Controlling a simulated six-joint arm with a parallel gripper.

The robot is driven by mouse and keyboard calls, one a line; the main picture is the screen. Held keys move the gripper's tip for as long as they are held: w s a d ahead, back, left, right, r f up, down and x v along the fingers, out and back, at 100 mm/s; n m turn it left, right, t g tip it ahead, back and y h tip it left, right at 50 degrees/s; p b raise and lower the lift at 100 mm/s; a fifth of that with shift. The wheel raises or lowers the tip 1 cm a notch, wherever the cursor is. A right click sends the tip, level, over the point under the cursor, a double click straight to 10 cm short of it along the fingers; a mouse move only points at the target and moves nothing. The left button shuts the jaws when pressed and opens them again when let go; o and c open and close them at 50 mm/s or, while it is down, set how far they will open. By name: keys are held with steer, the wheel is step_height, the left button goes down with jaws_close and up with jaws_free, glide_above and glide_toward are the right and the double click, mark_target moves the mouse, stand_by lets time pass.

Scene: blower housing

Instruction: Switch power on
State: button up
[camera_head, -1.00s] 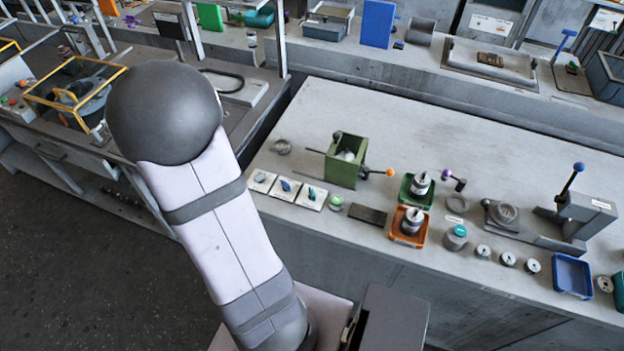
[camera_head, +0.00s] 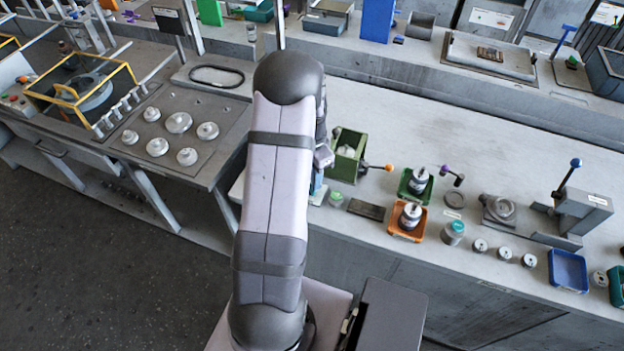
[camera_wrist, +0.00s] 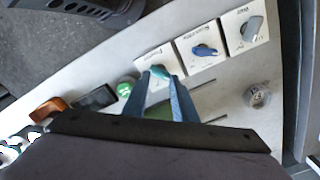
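Three white switch plates sit in a row in the wrist view. The nearest has a teal knob (camera_wrist: 160,72), the middle one a blue knob (camera_wrist: 205,51), and the far one a grey knob (camera_wrist: 250,28). Their printed labels are too small to read surely. My gripper (camera_wrist: 161,79) points at the teal-knob plate. Its two blue fingers are apart, with the teal knob at or just beyond the gap between their tips. I cannot tell whether they touch it.
A round green button (camera_wrist: 125,88) and a dark block (camera_wrist: 97,98) lie beside the plates. Orange (camera_head: 408,222) and green trays stand to the right.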

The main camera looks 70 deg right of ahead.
steer(key=shift+a+f+b, duration=0.15)
steer(key=shift+f+b, duration=0.45)
steer(key=shift+f, duration=0.15)
steer(key=shift+a+f+b, duration=0.15)
steer(key=shift+f+b, duration=0.4)
steer(key=shift+f, duration=0.15)
steer(key=shift+s+a+r+n, duration=0.1)
steer(key=shift+a+r+n, duration=0.2)
steer(key=shift+n, duration=0.2)
steer(key=shift+d+f+n, duration=0.1)
steer(key=shift+f+n, duration=0.1)
steer(key=shift+n, duration=1)
steer(key=n, duration=0.3)
steer(key=shift+n, duration=1.5)
steer(key=shift+d+f+n, duration=0.15)
steer(key=shift+d+n, duration=0.45)
steer(key=shift+n, duration=1.1)
steer(key=shift+a+r+n, duration=0.25)
steer(key=shift+n, duration=0.15)
steer(key=shift+a+f+n, duration=0.1)
steer(key=shift+f+n, duration=0.05)
steer(key=shift+n, duration=0.15)
steer(key=shift+d+f, duration=0.25)
steer(key=shift+f, duration=0.3)
steer(key=shift+a, duration=0.1)
